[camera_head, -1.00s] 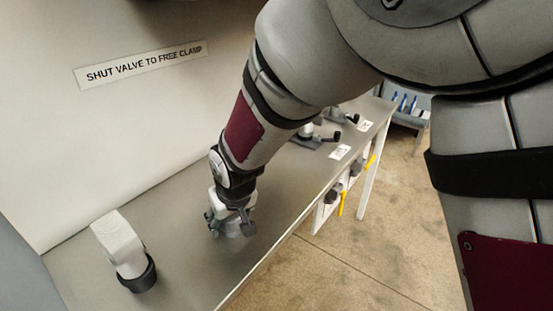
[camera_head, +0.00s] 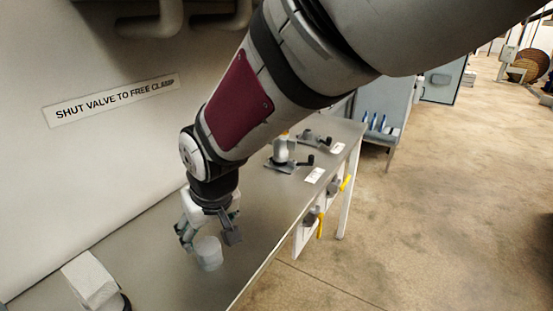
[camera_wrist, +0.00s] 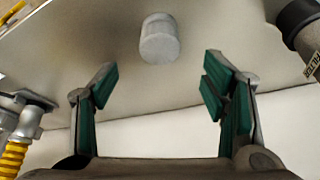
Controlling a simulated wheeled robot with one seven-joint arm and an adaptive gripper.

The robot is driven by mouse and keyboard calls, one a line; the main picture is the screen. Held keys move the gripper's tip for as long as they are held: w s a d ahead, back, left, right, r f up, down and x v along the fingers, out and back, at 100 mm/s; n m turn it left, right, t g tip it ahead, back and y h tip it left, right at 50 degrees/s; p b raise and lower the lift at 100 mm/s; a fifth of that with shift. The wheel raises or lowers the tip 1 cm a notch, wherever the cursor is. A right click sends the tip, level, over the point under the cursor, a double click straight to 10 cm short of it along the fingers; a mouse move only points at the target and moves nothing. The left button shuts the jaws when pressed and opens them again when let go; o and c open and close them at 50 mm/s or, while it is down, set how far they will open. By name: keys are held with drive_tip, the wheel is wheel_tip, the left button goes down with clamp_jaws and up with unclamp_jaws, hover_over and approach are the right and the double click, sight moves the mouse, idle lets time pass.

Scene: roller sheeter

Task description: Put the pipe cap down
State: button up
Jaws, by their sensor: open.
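The pipe cap (camera_head: 208,254) is a short pale grey cylinder. It stands upright on the grey bench top (camera_head: 160,262), and my gripper is just above and behind it in the head view. In the wrist view the pipe cap (camera_wrist: 160,38) lies beyond my fingertips, midway between them and apart from both. My gripper (camera_head: 207,236) is open and empty; its green-padded fingers are spread wide in the wrist view (camera_wrist: 160,85).
A white block-shaped fitting with a black ring (camera_head: 90,280) stands at the bench's near left. Clamps with black handles (camera_head: 285,155) sit farther along the bench. Yellow-handled valves (camera_head: 320,225) hang on its front side. A wall sign (camera_head: 112,101) reads "SHUT VALVE TO FREE CLAMP".

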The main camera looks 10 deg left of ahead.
drive_tip(key=s+d+r+m+h, duration=0.1)
drive_tip(key=d+r+m, duration=0.15)
drive_tip(key=d, duration=0.55)
drive_tip(key=s+d+r+m, duration=0.1)
drive_tip(key=d+r, duration=0.3)
drive_tip(key=d, duration=0.5)
drive_tip(key=s+d+r+m+h, duration=0.1)
drive_tip(key=d+r, duration=0.2)
drive_tip(key=d, duration=0.5)
drive_tip(key=s+d+m+h, duration=0.1)
drive_tip(key=s+d+m, duration=0.3)
drive_tip(key=s+d, duration=0.9)
drive_tip(key=shift+s+d+f, duration=0.35)
drive_tip(key=shift+s+d, duration=0.05)
drive_tip(key=shift+s, duration=0.8)
drive_tip(key=shift+m, duration=0.25)
